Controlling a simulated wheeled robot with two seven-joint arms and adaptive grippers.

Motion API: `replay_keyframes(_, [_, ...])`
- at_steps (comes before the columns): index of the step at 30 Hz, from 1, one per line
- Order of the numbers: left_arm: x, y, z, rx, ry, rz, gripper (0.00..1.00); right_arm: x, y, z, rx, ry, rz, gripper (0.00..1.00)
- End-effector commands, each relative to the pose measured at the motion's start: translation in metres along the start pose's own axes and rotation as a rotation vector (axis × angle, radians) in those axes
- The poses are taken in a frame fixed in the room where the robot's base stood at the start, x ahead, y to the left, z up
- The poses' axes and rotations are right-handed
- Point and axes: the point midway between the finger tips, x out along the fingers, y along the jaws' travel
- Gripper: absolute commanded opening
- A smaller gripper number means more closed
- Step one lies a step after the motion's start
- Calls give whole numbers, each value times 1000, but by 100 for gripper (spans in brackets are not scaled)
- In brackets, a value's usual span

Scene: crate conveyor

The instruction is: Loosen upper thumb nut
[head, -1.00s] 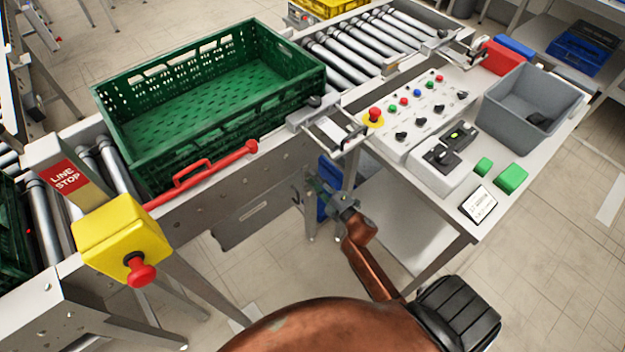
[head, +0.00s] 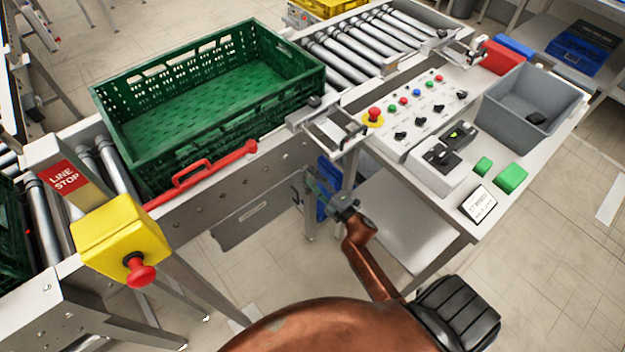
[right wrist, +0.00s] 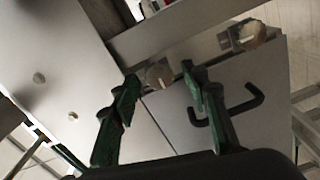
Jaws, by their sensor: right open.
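In the right wrist view a round, pale metal thumb nut (right wrist: 158,76) sits on a grey panel, between the tips of my right gripper's green fingers (right wrist: 161,80). The gripper is open, with a finger on either side of the nut; I cannot tell whether either touches it. A second round nut (right wrist: 252,33) shows farther up and right on a metal bracket. I cannot tell for certain which nut is the upper one. In the head view my right gripper (head: 318,188) is beside the conveyor's side, below the bracket, and the nuts are not discernible. My left gripper is not in view.
A black hook-shaped handle (right wrist: 229,106) is close to the right finger. The green crate (head: 205,140) stands on the conveyor above a red handle bar (head: 200,174). The control panel (head: 410,112) and grey bin (head: 545,88) are on the table at the right.

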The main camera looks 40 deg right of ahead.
Motion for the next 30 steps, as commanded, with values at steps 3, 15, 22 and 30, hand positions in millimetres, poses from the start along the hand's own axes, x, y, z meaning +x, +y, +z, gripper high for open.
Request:
replay_keyframes(3, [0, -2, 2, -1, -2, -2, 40, -4, 0, 0, 0, 0, 0, 42])
replay_keyframes(15, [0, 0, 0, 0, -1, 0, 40, -77, -1, 0, 0, -1, -2, 42])
replay_keyframes(22, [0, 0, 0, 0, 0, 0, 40, -111, 0, 0, 1, 0, -1, 42])
replay_keyframes(30, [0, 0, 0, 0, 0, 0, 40, -120, 0, 0, 0, 0, 0, 42])
